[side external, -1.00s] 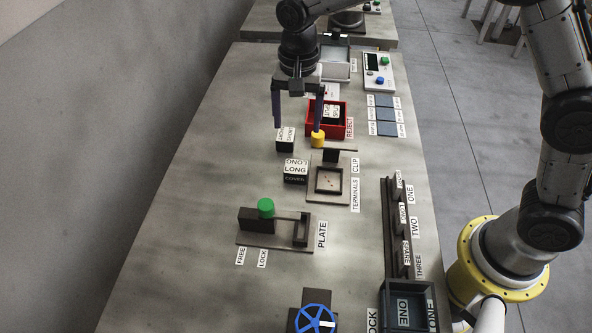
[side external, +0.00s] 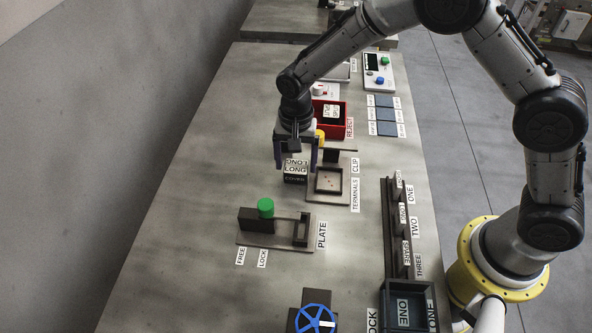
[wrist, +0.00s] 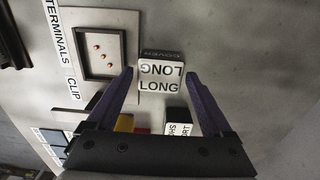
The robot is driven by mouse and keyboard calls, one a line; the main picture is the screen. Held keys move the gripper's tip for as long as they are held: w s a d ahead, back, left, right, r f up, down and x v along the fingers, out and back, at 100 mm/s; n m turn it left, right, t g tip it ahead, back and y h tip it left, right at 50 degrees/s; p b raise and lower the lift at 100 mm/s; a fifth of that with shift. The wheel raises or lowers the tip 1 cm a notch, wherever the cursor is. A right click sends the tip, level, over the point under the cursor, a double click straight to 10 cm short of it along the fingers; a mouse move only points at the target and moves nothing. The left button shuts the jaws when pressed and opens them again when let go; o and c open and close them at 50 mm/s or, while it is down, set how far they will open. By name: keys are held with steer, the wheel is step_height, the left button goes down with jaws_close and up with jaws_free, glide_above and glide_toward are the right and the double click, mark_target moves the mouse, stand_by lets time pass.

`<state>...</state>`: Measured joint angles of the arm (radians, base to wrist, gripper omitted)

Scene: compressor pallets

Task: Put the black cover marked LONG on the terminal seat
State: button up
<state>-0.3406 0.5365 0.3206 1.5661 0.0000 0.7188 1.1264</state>
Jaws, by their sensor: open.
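The black cover marked LONG (side external: 295,178) stands on the table left of the terminal fixture. Its white LONG labels face up and toward the camera, and it also shows in the wrist view (wrist: 160,78). My gripper (side external: 296,166) is open above the cover. In the wrist view its two purple fingers (wrist: 160,76) point toward the cover, one on each side, with gaps showing. The terminal seat (side external: 329,181) is a dark square frame beside the TERMINALS and CLIP labels. In the wrist view the seat (wrist: 81,49) shows several red-orange dots inside and looks uncovered.
The SHORT cover (wrist: 178,125) stands near the LONG one, partly hidden by my gripper. A yellow piece (side external: 320,134) and a red reject bin (side external: 343,120) are behind the seat. The plate fixture with a green knob (side external: 266,206) stands in front. Bare table lies left.

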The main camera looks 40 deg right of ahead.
steer(key=shift+f, duration=0.9)
steer(key=shift+r, duration=0.1)
steer(key=c, duration=1.3)
